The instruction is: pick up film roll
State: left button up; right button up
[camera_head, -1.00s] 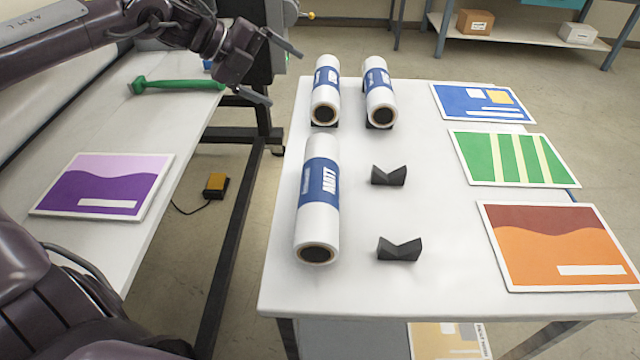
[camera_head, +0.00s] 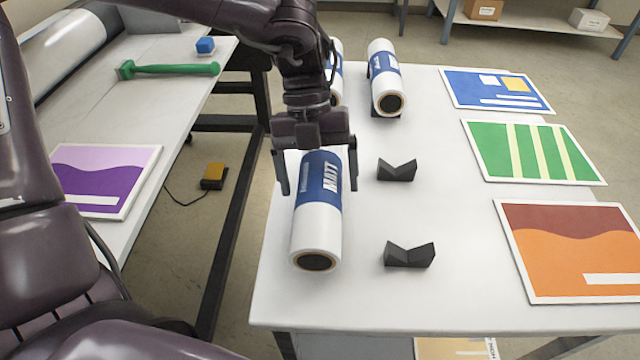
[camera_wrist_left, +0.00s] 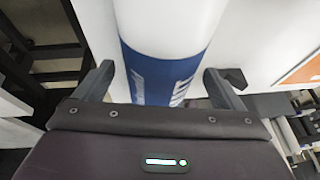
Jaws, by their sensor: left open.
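The nearest film roll (camera_head: 318,225), white with a blue "MATT" band, lies lengthwise on the white table (camera_head: 450,290). My left gripper (camera_head: 318,188) is open above it, with one finger on each side of the roll's blue band. In the left wrist view the roll (camera_wrist_left: 168,70) passes between the two open fingers (camera_wrist_left: 165,90); I cannot tell whether they touch it. Its far end is hidden by my gripper. Two more rolls lie at the back: one (camera_head: 385,75) in clear view, one (camera_head: 337,85) mostly hidden behind my arm. My right gripper is not in view.
Two black V-shaped cradles (camera_head: 397,170) (camera_head: 409,254) stand empty right of the near roll. Blue, green (camera_head: 533,150) and orange (camera_head: 570,250) prints lie along the table's right side. A bench (camera_head: 150,95) at left holds a green-handled tool (camera_head: 170,69) and a purple print (camera_head: 105,180).

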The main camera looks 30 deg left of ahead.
pick_arm(q)
jog(key=shift+x, duration=1.25)
jog(key=c, duration=1.4)
